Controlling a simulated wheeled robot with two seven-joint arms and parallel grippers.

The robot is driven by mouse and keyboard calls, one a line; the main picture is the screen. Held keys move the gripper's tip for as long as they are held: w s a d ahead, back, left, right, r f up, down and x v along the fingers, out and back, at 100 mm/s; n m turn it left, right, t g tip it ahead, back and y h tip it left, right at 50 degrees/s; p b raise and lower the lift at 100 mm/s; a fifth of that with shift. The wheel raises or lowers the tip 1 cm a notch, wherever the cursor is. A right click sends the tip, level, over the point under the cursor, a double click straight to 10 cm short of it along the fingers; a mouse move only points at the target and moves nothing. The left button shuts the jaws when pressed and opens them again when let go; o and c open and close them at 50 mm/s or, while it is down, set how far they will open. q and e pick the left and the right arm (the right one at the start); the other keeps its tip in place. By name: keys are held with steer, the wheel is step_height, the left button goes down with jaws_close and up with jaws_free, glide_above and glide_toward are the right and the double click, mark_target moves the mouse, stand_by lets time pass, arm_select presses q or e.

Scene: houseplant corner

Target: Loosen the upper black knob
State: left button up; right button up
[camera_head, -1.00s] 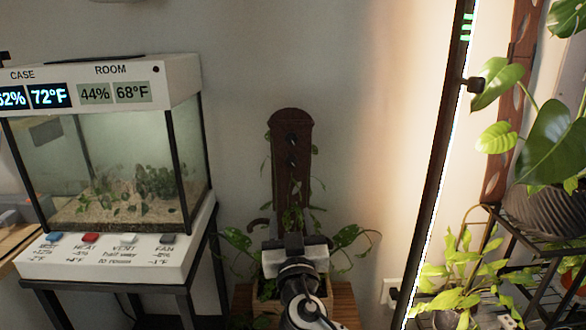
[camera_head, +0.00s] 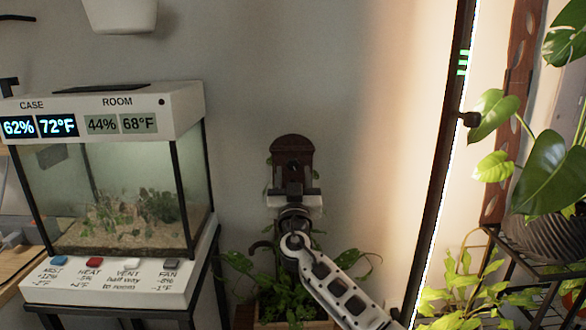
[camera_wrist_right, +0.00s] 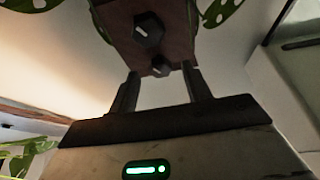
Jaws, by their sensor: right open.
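The upper black knob (camera_head: 293,168) is on the face of the dark brown post (camera_head: 292,146) behind the planter. In the right wrist view, which appears upside down, the upper knob (camera_wrist_right: 160,66) lies beyond the fingertips, roughly between their lines. The lower knob (camera_wrist_right: 149,28) looks larger there; in the head view my gripper hides it. My right gripper (camera_head: 293,188) is open and empty in front of the post, just below the upper knob in the head view. Its two fingers (camera_wrist_right: 158,84) show apart; I see no contact with the knob. My left gripper is out of view.
Leafy vines (camera_head: 287,302) grow around the post's foot in a wooden planter. A glass terrarium (camera_head: 120,190) on a black stand is at left. A tall light bar (camera_head: 440,170) and shelved plants are at right. The wall above the post is clear.

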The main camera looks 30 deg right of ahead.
steer(key=shift+w+d+r, duration=0.2)
steer(key=shift+w+d, duration=0.1)
steer(key=shift+w, duration=0.2)
steer(key=c, duration=1)
